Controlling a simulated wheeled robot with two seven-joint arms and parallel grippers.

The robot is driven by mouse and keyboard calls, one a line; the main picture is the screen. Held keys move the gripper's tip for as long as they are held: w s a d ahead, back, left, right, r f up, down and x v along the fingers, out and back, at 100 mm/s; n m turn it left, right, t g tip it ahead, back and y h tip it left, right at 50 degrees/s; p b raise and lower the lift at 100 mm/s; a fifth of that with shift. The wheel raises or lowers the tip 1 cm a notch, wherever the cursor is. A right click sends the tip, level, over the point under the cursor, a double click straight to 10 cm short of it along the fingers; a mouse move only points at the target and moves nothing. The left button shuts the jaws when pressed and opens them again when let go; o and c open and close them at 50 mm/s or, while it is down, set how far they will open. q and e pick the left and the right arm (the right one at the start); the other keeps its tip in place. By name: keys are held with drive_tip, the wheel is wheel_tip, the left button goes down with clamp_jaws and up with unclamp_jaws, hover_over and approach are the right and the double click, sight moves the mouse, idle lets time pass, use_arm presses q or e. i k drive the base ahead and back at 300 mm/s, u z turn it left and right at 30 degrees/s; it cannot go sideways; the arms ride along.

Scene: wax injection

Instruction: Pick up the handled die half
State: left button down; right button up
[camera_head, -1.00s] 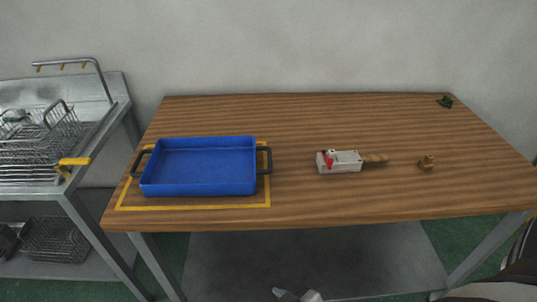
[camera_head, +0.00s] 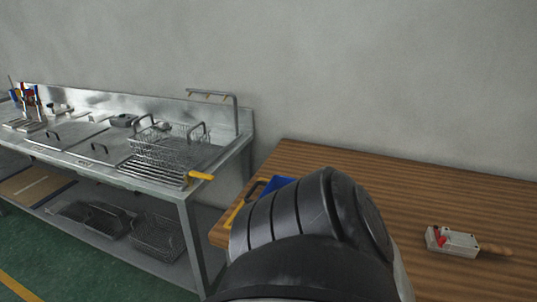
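The handled die half (camera_head: 453,242) lies on the wooden table at the right of the head view. It is a pale grey block with a red part on its left side. Its brown wooden handle (camera_head: 496,250) points right. A large dark and grey link of my own arm rises in the middle foreground, to the left of the block and apart from it in the picture. Neither gripper shows in the view.
The wooden table (camera_head: 420,185) is bare behind the block. A blue tray (camera_head: 276,184) at its left end is mostly hidden by my arm. A steel counter (camera_head: 165,179) with a wire basket (camera_head: 165,147) and a yellow-tipped handle (camera_head: 201,176) stands to the left.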

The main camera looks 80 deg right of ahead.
sight(461, 244)
drive_tip(key=u, duration=0.05)
drive_tip(key=k, duration=2.4)
drive_tip(key=z, duration=0.9)
